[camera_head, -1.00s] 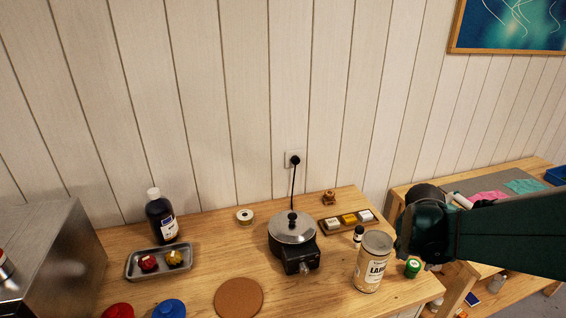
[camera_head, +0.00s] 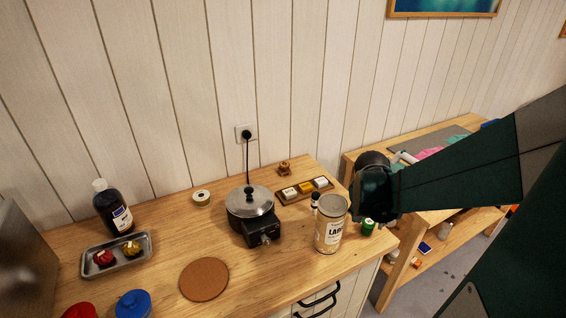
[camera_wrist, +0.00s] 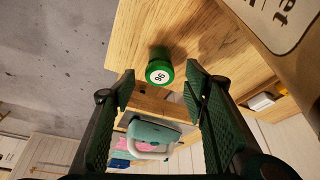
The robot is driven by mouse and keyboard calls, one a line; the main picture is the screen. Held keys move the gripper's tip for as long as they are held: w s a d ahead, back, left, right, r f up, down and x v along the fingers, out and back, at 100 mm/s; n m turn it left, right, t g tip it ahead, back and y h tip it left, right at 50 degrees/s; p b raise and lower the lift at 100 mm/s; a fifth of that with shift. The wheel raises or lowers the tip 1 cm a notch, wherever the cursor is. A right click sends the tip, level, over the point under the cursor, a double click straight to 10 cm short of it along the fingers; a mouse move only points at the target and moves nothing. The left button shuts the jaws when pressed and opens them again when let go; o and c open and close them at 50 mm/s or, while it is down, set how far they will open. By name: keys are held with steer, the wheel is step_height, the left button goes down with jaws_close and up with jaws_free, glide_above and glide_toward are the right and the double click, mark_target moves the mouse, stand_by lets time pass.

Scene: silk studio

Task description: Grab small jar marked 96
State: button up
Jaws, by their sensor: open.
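The small jar marked 96 (camera_wrist: 159,68) has a green lid with a white label and stands near the table's edge. In the wrist view it lies ahead of my open, empty fingers (camera_wrist: 160,92), roughly centred between them and apart from both. In the head view the jar (camera_head: 368,227) shows as a small green shape at the right end of the wooden table (camera_head: 280,285). My gripper (camera_head: 375,205) is just above and behind it there, and its fingers are largely hidden in that view.
A pot on a hot plate (camera_head: 250,205) is further left. A lower shelf unit (camera_head: 402,270) stands to the right, beyond a gap.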

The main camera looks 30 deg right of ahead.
mark_target(369, 222)
steer(key=shift+b+x, duration=0.45)
steer(key=shift+x, duration=1.5)
steer(key=c, duration=1)
